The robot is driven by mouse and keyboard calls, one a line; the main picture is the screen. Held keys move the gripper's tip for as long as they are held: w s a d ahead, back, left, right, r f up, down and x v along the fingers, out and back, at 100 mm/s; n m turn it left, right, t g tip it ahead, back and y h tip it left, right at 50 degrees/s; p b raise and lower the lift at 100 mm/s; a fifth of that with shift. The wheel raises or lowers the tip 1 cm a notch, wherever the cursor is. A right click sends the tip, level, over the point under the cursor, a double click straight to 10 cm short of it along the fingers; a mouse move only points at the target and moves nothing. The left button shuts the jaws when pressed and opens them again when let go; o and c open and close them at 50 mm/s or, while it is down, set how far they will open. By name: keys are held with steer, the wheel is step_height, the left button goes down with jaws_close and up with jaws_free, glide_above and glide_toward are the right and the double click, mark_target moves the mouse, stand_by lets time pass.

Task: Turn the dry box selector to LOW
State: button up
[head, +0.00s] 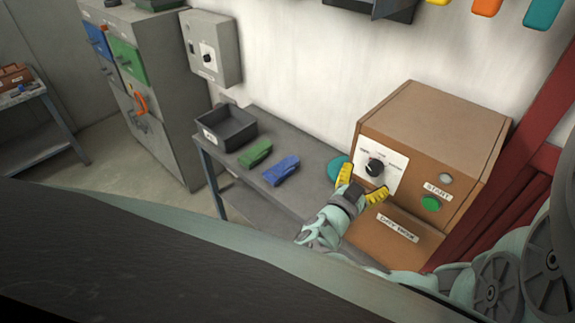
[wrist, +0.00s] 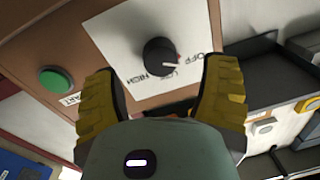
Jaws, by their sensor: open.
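The dry box (head: 420,140) is a brown cabinet at the right end of the grey bench. Its black selector knob (head: 375,167) sits on a white plate marked OFF, LOW and HIGH. The knob also shows in the wrist view (wrist: 160,57), where its pale pointer line is turned toward the OFF and LOW side; I cannot tell exactly which mark it meets. My gripper (head: 361,184) is open, its yellow fingers in front of the plate. In the wrist view my gripper (wrist: 161,78) has one finger on each side of the knob, apart from it, with nothing between them.
A green START button (head: 431,203) and a small lamp (head: 446,179) are on the box's front. A dark bin (head: 226,127), a green piece (head: 255,153) and a blue piece (head: 281,171) are on the bench. A grey wall box (head: 212,47) has another knob.

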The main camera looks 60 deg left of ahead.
mark_target(372, 173)
steer(key=shift+b+x, duration=0.35)
steer(key=shift+x, duration=1.5)
steer(key=shift+f, duration=0.1)
steer(key=c, duration=1.2)
